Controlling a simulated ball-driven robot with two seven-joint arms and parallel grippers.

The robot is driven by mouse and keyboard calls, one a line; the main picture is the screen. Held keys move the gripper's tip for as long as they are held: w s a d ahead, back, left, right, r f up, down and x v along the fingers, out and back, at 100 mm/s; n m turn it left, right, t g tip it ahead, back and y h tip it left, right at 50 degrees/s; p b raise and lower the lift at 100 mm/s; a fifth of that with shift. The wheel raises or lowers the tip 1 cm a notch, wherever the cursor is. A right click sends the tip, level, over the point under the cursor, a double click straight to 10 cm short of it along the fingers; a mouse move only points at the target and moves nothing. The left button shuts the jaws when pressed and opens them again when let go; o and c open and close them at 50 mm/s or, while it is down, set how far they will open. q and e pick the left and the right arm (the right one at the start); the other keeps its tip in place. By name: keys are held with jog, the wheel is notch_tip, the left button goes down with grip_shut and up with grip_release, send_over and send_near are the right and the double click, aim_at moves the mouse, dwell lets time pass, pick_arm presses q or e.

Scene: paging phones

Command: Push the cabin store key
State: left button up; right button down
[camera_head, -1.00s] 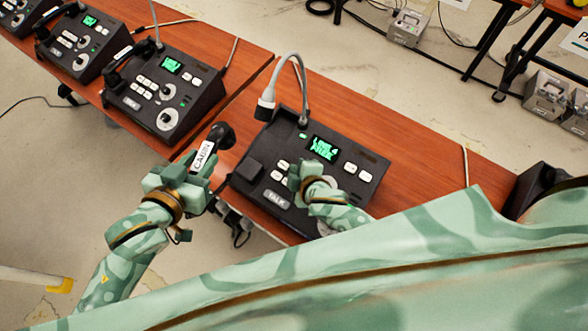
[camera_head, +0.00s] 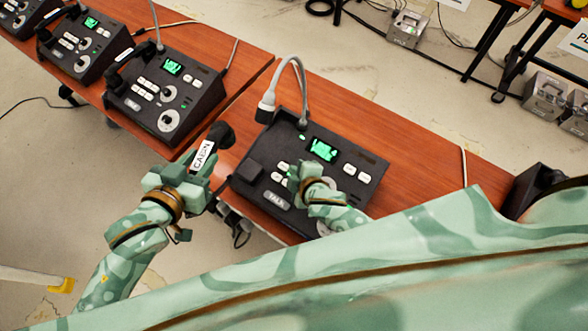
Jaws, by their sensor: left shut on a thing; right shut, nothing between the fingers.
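The paging phone (camera_head: 330,133) in front of me is a black console with a lit green screen (camera_head: 323,149), white keys and a TALK bar (camera_head: 277,199). My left gripper (camera_head: 197,173) is shut on a black handset (camera_head: 221,134) labelled CABIN, held off the console at its left. My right gripper (camera_head: 298,174) is shut and empty, with its fingertips over the small white keys (camera_head: 282,167) left of the middle. It hides some of the keys and part of a round dial. The key labels are too small to read, so I cannot tell which is the store key or whether one is touched.
A gooseneck microphone (camera_head: 267,103) rises at the console's back left. Another phone console (camera_head: 168,90) stands on the table to the left, across a gap.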

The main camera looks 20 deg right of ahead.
pick_arm(q)
jog(key=shift+r, duration=0.1)
